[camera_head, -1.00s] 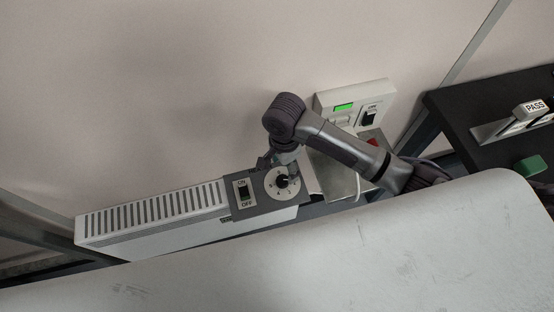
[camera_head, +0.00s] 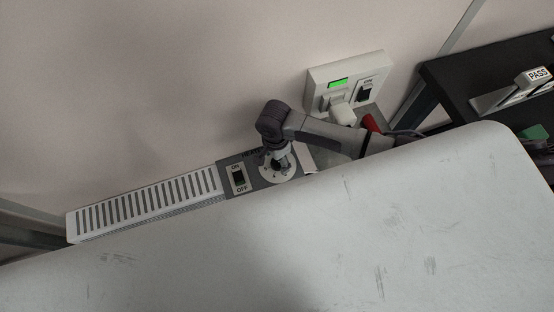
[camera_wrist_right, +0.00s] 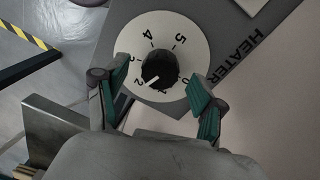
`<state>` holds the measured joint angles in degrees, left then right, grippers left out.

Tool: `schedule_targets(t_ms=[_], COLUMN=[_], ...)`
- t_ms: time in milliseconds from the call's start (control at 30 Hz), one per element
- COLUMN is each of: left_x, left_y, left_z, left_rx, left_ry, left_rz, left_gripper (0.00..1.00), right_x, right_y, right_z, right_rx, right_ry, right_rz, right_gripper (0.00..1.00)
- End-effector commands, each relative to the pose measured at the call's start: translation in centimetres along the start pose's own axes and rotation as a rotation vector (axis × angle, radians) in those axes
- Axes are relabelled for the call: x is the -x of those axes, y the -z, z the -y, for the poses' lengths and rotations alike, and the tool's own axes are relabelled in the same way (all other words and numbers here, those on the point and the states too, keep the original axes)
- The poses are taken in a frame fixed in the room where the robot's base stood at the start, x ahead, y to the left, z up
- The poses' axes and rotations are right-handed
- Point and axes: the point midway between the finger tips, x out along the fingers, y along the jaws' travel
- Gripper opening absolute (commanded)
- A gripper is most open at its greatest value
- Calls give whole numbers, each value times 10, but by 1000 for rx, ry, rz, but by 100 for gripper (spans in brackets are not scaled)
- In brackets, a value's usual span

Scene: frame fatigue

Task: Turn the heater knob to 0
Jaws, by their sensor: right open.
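The heater (camera_head: 140,206) stands along the wall in the head view, white with a slotted top and a dark grey control panel. Its black knob (camera_wrist_right: 160,68) sits on a white numbered dial (camera_wrist_right: 128,42) in the right wrist view. The knob's white mark points down-left, between 2 and 1. My right gripper (camera_wrist_right: 160,88) is open, with one teal-padded finger on each side of the knob. Gaps show between the pads and the knob. In the head view my right gripper (camera_head: 277,158) is over the dial and partly hides it. My left gripper is out of view.
An ON/OFF switch (camera_head: 239,178) is beside the dial. A white wall box (camera_head: 318,78) with a green display is behind my right arm. A large pale surface (camera_head: 300,250) fills the front. A dark table (camera_head: 470,85) stands at right.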

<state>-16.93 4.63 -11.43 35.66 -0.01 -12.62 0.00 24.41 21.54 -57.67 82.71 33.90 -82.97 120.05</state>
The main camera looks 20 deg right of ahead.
Motion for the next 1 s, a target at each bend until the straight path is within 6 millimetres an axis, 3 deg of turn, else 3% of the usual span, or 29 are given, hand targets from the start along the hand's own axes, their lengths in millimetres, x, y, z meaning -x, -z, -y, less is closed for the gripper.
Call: schedule_targets(t_ms=[100, 433, 800, 1000], left_x=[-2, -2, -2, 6], left_y=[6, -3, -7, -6], left_z=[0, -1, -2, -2], left_rx=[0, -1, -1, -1], left_ry=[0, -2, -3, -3], left_rz=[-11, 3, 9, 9], left_gripper=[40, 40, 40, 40], right_x=[-8, -10, -10, -8], right_y=[0, 0, 0, -1], right_z=[0, 0, 0, 0], right_rx=[0, 0, 0, 13], right_ry=[1, 1, 1, 0], right_rz=[0, 0, 1, 2], right_gripper=[69, 68, 9, 9])
